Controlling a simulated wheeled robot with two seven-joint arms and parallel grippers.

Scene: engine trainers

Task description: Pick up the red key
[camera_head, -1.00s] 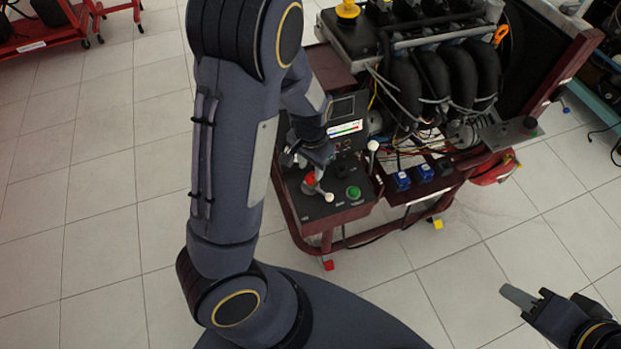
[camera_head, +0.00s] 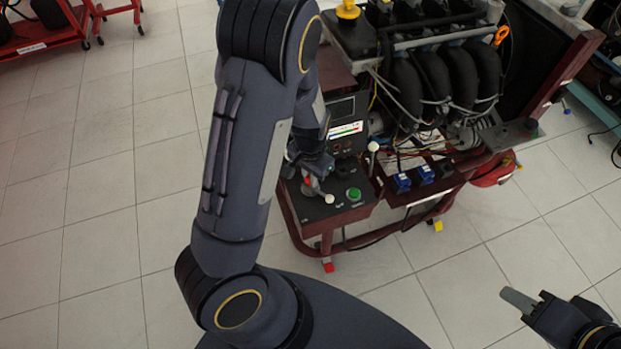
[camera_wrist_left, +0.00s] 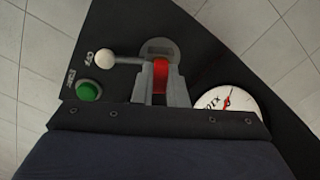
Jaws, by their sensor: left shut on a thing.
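The red key (camera_wrist_left: 162,74) sits at a round grey mount on the black control panel. In the left wrist view, my left gripper (camera_wrist_left: 162,84) has its two grey fingers on either side of the key, closed on it. In the head view, my left gripper (camera_head: 316,172) is low over the panel, and only a little red of the key (camera_head: 308,181) shows beside it. The fingers hide part of the key. My right gripper (camera_head: 530,302) is at the lower right over the floor, away from the panel; its opening is unclear.
A white-knobbed lever (camera_wrist_left: 105,59) and a green button (camera_wrist_left: 88,91) are close to the key, with a round gauge (camera_wrist_left: 228,101) on the other side. The engine (camera_head: 435,80) stands behind the panel. Open tiled floor lies left and right.

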